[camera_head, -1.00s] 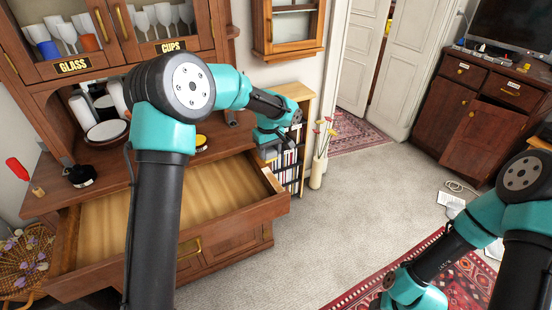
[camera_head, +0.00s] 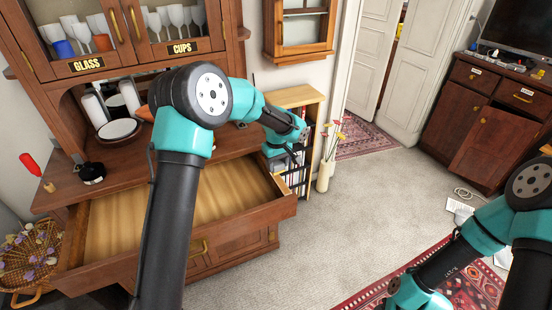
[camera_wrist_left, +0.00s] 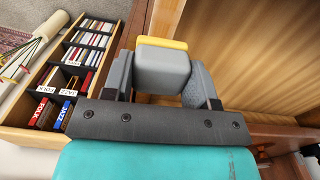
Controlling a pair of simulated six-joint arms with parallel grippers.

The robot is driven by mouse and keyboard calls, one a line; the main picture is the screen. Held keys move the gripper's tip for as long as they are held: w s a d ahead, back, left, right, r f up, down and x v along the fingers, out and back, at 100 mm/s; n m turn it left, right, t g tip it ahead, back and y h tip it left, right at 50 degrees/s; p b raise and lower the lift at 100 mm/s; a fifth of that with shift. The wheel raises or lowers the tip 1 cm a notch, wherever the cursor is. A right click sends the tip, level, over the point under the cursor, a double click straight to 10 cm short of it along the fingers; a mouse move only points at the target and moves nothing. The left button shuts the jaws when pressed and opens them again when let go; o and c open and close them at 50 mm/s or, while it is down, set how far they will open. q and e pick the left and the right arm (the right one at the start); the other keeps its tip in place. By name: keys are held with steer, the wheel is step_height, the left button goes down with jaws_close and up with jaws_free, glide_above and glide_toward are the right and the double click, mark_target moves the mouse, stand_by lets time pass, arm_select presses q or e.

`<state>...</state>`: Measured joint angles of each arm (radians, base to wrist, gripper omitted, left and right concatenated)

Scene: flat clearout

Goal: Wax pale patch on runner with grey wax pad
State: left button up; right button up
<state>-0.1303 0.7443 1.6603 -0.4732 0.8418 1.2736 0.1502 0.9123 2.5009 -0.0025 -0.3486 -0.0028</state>
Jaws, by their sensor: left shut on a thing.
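The grey wax pad (camera_wrist_left: 163,68), with a yellow strip along its far edge, sits between the fingers of my left gripper (camera_wrist_left: 160,80) in the left wrist view. The gripper is shut on it. In the head view the left gripper (camera_head: 276,158) hangs at the right end of the open wooden drawer (camera_head: 170,210). The wrist view shows the pad close to the drawer's side wall (camera_wrist_left: 168,18); I cannot tell whether they touch. I cannot make out the runner or the pale patch. My right arm enters at the lower right, its gripper outside the frame.
A small shelf (camera_head: 296,98) of labelled cases stands right beside the drawer, with a vase of flowers (camera_head: 325,170) next to it. The cabinet counter (camera_head: 120,160) above the drawer holds plates and a black pot (camera_head: 91,173).

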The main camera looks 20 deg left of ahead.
arm_select(q)
steer(key=shift+f, duration=0.9)
steer(key=shift+w+a+f, duration=0.25)
steer(key=shift+a+f, duration=0.1)
steer(key=shift+f, duration=0.2)
steer(key=shift+w+a, duration=0.5)
steer(key=shift+w, duration=0.1)
steer(key=shift+s+d, duration=0.15)
steer(key=shift+d, duration=0.15)
steer(key=shift+s+d+f, duration=0.1)
steer(key=shift+s+d, duration=0.4)
steer(key=shift+s, duration=0.1)
steer(key=shift+a, duration=0.15)
steer(key=shift+w+a, duration=0.55)
steer(key=shift+w, duration=0.25)
steer(key=shift+s+d, duration=0.85)
steer(key=shift+s, duration=0.1)
step_height(320, 180, up, 2)
steer(key=shift+a+r, duration=0.15)
steer(key=shift+r, duration=2.9)
